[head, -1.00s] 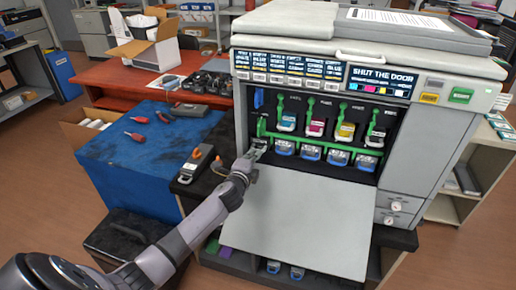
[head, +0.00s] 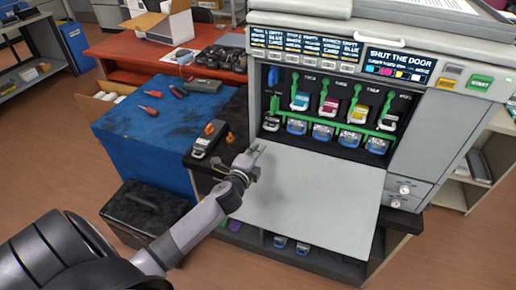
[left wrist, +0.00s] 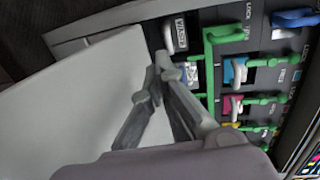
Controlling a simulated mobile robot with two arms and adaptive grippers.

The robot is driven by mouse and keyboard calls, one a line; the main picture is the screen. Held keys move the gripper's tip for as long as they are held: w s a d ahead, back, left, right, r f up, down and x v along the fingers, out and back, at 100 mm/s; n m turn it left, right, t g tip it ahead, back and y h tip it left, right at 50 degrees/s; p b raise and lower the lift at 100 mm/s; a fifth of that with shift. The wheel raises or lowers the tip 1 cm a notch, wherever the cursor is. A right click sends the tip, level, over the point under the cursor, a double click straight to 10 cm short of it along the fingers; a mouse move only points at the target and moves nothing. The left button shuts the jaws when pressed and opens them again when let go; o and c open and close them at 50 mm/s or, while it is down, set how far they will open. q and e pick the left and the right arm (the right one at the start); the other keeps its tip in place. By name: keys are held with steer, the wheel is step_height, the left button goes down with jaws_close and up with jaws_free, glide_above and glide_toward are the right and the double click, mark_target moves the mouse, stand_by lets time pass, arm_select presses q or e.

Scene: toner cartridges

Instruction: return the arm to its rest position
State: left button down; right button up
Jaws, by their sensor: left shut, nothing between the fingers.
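My left arm comes in from the lower left of the head view. Its gripper (head: 256,152) is over the left edge of the printer's lowered door (head: 310,195), in front of the open cartridge bay. In the left wrist view the two fingers of the left gripper (left wrist: 160,62) meet at the tips, with nothing between them. The printer (head: 440,130) stands open, with cyan, magenta and yellow labelled cartridges behind green levers. A cartridge (head: 271,121) sits in the leftmost slot. My right gripper is not in view.
A blue-topped bench (head: 140,140) with screwdrivers and pliers stands left of the printer. A grey cartridge (head: 205,140) lies on the dark surface beside it. A red table (head: 120,55) with an open box (head: 160,22) is behind. A black bin (head: 145,210) is below.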

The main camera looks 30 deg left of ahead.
arm_select(q)
steer(key=s+d+f+n+g, duration=0.2)
steer(key=s, duration=0.2)
steer(key=s+d+f+n+g, duration=0.2)
steer(key=s+n, duration=0.1)
steer(key=s, duration=0.2)
steer(key=s+d+f+n+g, duration=0.1)
steer(key=s+f+n, duration=0.1)
steer(key=s+n, duration=0.1)
steer(key=shift+s+d+f+g, duration=0.15)
steer(key=shift+s+d+g, duration=0.25)
steer(key=shift+s, duration=0.3)
steer(key=s+d+n+g+h, duration=0.25)
steer(key=s+d, duration=0.35)
steer(key=s, duration=0.4)
steer(key=s+d+n+g+h, duration=0.25)
steer(key=s+d+g, duration=0.2)
steer(key=s, duration=0.45)
step_height(320, 180, down, 29)
steer(key=s, duration=0.2)
steer(key=s+a+f+g+y, duration=0.1)
steer(key=s+a+f+g, duration=0.1)
steer(key=s+f, duration=1.2)
steer(key=shift+s+a, duration=0.35)
steer(key=shift+s, duration=0.8)
